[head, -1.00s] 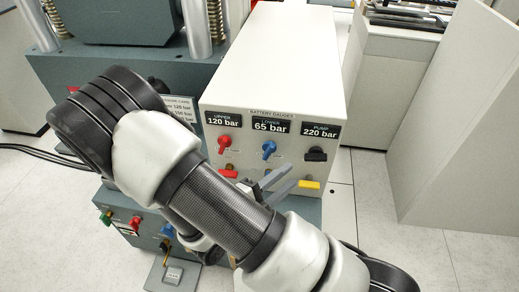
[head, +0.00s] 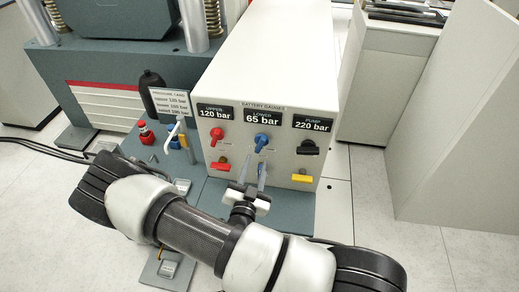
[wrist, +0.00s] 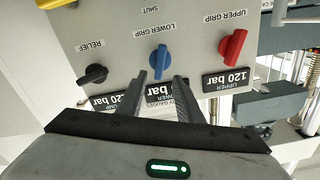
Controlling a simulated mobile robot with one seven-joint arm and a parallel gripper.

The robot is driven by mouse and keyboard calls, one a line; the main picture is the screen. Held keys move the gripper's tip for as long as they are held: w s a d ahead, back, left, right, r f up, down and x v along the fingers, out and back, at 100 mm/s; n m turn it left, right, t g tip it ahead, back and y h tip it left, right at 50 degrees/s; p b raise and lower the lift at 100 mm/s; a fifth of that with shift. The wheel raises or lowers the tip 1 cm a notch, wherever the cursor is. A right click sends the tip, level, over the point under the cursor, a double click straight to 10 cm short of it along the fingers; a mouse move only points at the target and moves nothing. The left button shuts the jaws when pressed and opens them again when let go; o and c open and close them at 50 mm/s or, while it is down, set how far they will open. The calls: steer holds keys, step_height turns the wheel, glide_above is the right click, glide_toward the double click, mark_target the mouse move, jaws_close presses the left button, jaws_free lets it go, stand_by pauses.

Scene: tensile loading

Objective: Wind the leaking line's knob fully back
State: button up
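The white gauge box shows UPPER 120 bar, LOWER 65 bar (head: 270,117) and PUMP 220 bar. The blue knob (head: 262,142) sits under the LOWER gauge. In the wrist view the blue knob (wrist: 159,60) is labelled LOWER GRIP, between the red UPPER GRIP knob (wrist: 232,46) and the black RELIEF knob (wrist: 92,75). My gripper (head: 254,160) is open and empty, in front of the panel below the blue knob. In the wrist view the gripper (wrist: 160,77) has its fingertips just short of the blue knob, one to each side.
A lower row holds a red handle (head: 220,163) and a yellow handle (head: 302,178); the part between is mostly hidden by my fingers. A pressure card (head: 170,102), a black bottle (head: 152,92) and a white-handled lever (head: 174,134) stand left of the box. Floor at right is clear.

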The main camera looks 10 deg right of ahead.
mark_target(261, 146)
steer(key=x, duration=0.7)
steer(key=shift+w+d, duration=0.1)
steer(key=shift+w, duration=0.1)
jaws_close()
